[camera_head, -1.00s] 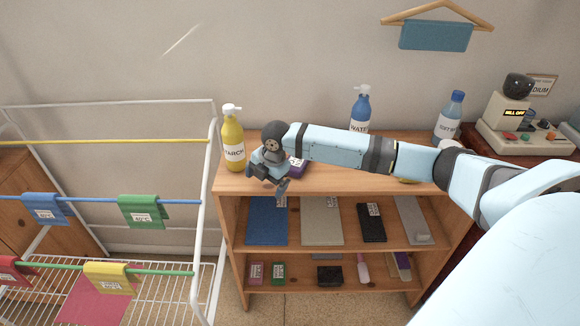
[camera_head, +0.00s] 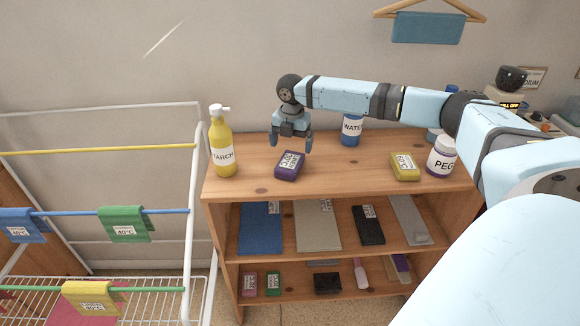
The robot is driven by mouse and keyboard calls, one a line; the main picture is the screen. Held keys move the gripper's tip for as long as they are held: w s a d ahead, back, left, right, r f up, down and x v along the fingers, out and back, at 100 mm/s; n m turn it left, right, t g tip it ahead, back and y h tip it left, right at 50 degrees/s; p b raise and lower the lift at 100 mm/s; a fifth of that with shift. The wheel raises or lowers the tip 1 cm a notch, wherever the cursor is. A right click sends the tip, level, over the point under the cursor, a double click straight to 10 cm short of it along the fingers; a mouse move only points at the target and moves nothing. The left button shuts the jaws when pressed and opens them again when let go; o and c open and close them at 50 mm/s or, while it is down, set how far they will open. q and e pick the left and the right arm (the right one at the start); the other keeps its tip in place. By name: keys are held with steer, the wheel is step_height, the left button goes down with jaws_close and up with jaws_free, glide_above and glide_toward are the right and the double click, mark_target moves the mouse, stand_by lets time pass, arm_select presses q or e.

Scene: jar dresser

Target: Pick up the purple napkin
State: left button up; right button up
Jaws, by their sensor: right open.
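The purple napkin (camera_head: 289,166) is a small folded block with a white label, lying on the top of the wooden dresser, left of its middle. My right gripper (camera_head: 291,147) points down just above and behind the napkin in the picture. Its two fingers are apart with nothing between them. Whether the fingers touch the napkin cannot be told, but they appear above it. My left gripper does not show.
A drying rack (camera_head: 193,230) stands left.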

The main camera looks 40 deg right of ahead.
mark_target(292, 157)
steer(key=f, duration=0.5)
steer(key=shift+s+d+f, duration=0.1)
steer(key=shift+d+f, duration=0.1)
steer(key=shift+f, duration=0.15)
steer(key=c, duration=1.1)
steer(key=shift+r, duration=0.1)
